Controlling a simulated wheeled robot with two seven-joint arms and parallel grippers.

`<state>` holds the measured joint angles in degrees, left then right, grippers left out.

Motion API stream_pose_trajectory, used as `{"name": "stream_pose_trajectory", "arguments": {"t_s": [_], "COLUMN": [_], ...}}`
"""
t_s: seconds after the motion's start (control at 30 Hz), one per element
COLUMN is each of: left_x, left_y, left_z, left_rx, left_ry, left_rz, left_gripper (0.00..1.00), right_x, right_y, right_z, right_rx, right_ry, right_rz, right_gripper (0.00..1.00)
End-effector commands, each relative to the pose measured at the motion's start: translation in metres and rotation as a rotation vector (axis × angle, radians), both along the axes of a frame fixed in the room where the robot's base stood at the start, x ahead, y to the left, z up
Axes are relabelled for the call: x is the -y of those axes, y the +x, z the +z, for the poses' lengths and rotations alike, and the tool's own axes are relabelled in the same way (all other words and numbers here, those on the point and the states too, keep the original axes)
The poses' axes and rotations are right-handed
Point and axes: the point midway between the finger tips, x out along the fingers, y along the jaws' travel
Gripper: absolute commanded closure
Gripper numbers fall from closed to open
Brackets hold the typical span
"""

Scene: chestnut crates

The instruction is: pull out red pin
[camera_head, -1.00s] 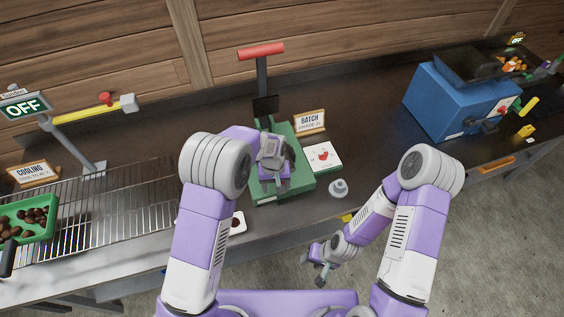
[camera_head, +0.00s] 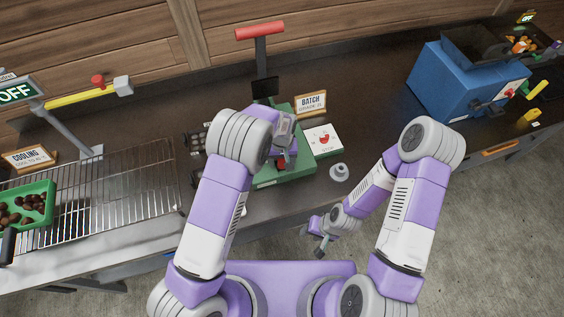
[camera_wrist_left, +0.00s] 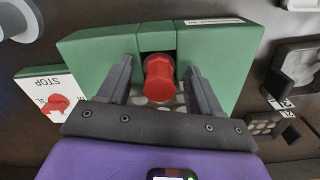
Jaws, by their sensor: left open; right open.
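The red pin (camera_wrist_left: 159,78) sticks out of a slot in the green press body (camera_wrist_left: 206,50) in the left wrist view. A small red part of the pin also shows below my left gripper in the head view (camera_head: 281,164). My left gripper (camera_wrist_left: 158,70) is open, with one finger on each side of the pin; I see a gap on both sides. In the head view, the left gripper and its wrist hide much of the green body (camera_head: 302,172). My right gripper (camera_head: 319,245) is open and empty, low in front of the counter, away from the press.
A red-handled lever (camera_head: 260,30) rises behind the press. A cooling rack (camera_head: 110,195) lies left and a blue machine (camera_head: 440,85) right.

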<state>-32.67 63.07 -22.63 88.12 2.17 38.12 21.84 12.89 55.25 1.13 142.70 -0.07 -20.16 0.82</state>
Motion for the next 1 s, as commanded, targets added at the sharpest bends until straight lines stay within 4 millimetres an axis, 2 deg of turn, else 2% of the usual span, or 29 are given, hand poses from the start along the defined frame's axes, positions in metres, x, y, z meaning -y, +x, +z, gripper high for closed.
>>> {"name": "stream_pose_trajectory", "arguments": {"t_s": [0.1,0.5,0.77,0.87,1.0], "left_x": [0.000,0.000,0.000,0.001,0.001], "left_y": [0.000,0.000,0.001,0.001,0.001], "left_z": [0.000,0.001,0.004,0.016,0.044], "left_rx": [0.000,0.000,0.002,0.004,0.005], "left_ry": [0.000,0.000,-0.001,-0.003,-0.004], "left_rz": [0.000,0.000,0.000,0.000,0.001], "left_gripper": [0.37,0.98,0.98,0.98,0.98], "right_x": [0.000,0.000,0.000,0.000,0.000], "right_y": [0.000,0.000,0.000,0.000,0.000], "right_z": [0.000,0.000,0.000,0.000,0.001], "right_rx": [0.000,0.000,0.000,0.000,0.000], "right_ry": [0.000,0.000,0.000,0.000,0.000], "right_rz": [0.000,0.000,0.000,0.000,0.000], "right_gripper": [0.57,0.57,0.57,0.57,0.57]}}
